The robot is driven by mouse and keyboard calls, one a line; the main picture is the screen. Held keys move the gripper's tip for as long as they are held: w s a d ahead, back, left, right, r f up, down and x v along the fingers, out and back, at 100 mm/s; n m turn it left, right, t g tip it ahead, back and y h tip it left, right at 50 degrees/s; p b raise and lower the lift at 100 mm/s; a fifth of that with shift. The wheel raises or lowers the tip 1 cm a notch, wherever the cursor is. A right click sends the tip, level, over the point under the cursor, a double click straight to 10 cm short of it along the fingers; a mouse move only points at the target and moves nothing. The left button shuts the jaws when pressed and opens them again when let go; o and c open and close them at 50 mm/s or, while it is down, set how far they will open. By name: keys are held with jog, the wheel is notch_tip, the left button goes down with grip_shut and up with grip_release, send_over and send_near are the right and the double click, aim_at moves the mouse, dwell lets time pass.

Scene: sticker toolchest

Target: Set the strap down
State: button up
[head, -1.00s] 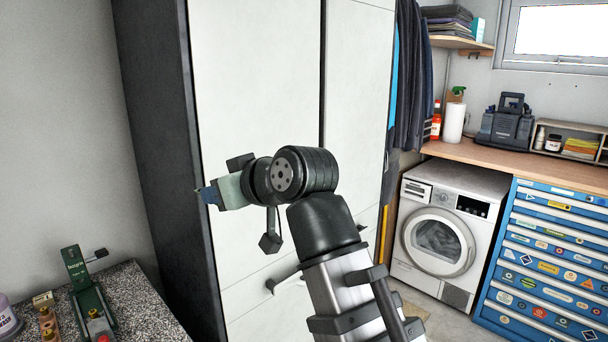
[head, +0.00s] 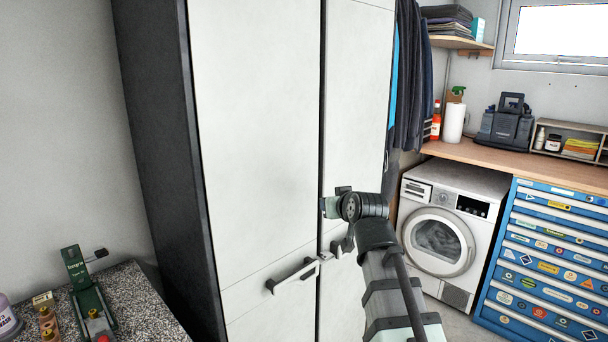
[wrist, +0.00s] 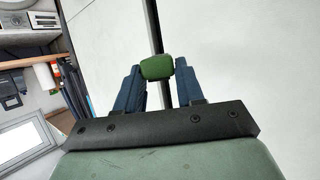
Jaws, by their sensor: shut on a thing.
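A small green piece, which I take to be the strap (wrist: 157,68), sits between the two blue fingers of my gripper (wrist: 158,78) in the wrist view. The fingers are shut on its left and right sides. Only its near rounded face shows; its full length is hidden. In the head view my gripper (head: 323,207) is in front of the tall white cabinet, by the seam between its doors. The strap cannot be made out there.
The white cabinet (head: 255,130) has a handle (head: 293,277) low by the seam. A speckled counter (head: 150,305) with a green tool (head: 88,295) stands at lower left. A washing machine (head: 437,240), wooden worktop (head: 495,155) and blue toolchest (head: 550,250) are at right.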

jog(key=w+d+f+m+h, duration=0.2)
jog(key=w+d+f, duration=0.25)
jog(key=d, duration=0.35)
jog(key=w+d+f+m+h, duration=0.1)
jog(key=w+d+f+h, duration=0.15)
jog(key=d+f, duration=0.45)
jog(key=s+a+r+m, duration=0.1)
jog(key=s+a+r, duration=0.3)
jog(key=a, duration=0.5)
jog(key=s+a+r, duration=0.3)
jog(key=a+r, duration=0.3)
jog(key=a, duration=0.4)
jog(key=s+a+r+n+y, duration=0.1)
jog(key=s+a+r, duration=0.5)
jog(key=s+a, duration=0.6)
jog(key=s+a+r+n+y, duration=0.1)
jog(key=s+a+r, duration=0.5)
jog(key=s+a, duration=0.55)
jog(key=n+g+y, duration=0.4)
jog(key=n+y, duration=0.4)
jog(key=y, duration=0.1)
send_over(99, 330)
notch_tip(99, 330, down, 2)
jog(key=shift+f+h, duration=0.15)
jog(key=shift+h, duration=0.1)
notch_tip(99, 330, down, 28)
jog(key=shift+r, duration=0.2)
